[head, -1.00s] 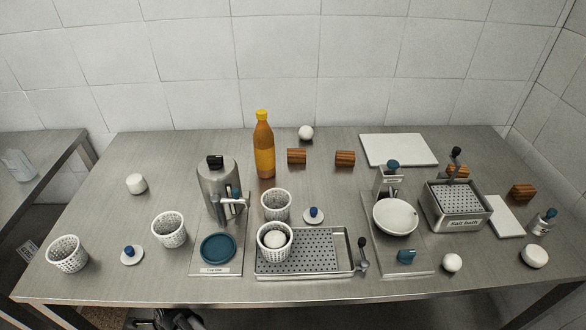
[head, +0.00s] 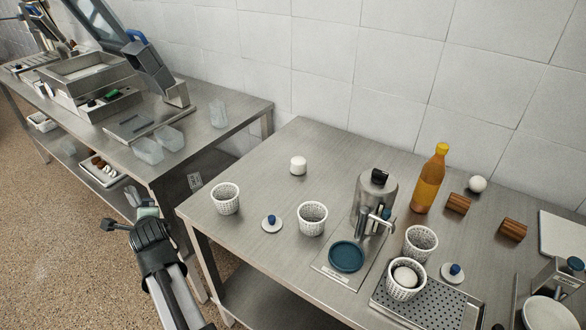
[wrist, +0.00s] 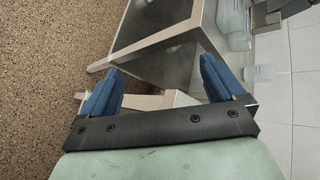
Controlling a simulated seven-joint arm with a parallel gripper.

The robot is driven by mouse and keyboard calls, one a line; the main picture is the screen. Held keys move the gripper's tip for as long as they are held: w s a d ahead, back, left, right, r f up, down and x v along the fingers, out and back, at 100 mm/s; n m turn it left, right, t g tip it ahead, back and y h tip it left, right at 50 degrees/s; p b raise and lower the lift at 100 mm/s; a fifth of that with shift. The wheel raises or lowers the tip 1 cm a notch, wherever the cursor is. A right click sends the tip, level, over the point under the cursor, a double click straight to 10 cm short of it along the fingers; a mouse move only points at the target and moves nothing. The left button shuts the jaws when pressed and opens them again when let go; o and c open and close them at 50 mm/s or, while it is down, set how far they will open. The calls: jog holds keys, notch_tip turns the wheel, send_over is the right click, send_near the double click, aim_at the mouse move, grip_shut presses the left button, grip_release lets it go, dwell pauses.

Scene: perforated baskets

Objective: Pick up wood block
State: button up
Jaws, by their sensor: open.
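Two brown wood blocks with striped grain lie on the steel table at the right in the head view. One wood block (head: 458,204) is just right of the orange bottle, and another wood block (head: 513,230) is farther right. My gripper (head: 136,198) is off the table's left end, in front of the gap between the two tables and far from the blocks. In the wrist view, my gripper (wrist: 160,86) has its two blue fingers spread wide with nothing between them. No wood block shows in the wrist view.
An orange bottle (head: 429,180), a metal dispenser (head: 375,195), white perforated baskets (head: 312,218) and a perforated tray (head: 440,308) crowd the table. A white ball (head: 477,184) lies behind the blocks. A second table (head: 230,105) with equipment stands at the left.

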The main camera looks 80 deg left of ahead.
jog(key=w+a+r+n+t+y, duration=0.1)
jog(key=w+a+r+n+t, duration=0.2)
jog(key=w, duration=0.4)
jog(key=w+a+r+n+t, duration=0.1)
jog(key=w+a+r+t, duration=0.1)
jog(key=w+r, duration=0.45)
jog(key=w+a+r+n+t+y, duration=0.1)
jog(key=w+a+r+n+t, duration=0.15)
jog(key=w, duration=0.55)
jog(key=w+a+r+n+t+h, duration=0.1)
jog(key=w+n+h, duration=0.15)
jog(key=w, duration=1.55)
jog(key=w+a+r+n+t+h, duration=0.15)
jog(key=w+h, duration=0.25)
jog(key=w, duration=1.4)
jog(key=m+g+h, duration=0.3)
jog(key=g+h, duration=0.3)
send_over(516, 225)
notch_tip(516, 225, down, 11)
jog(key=shift+w+d+f, duration=0.1)
jog(key=shift+f, duration=2.6)
jog(key=c, duration=1)
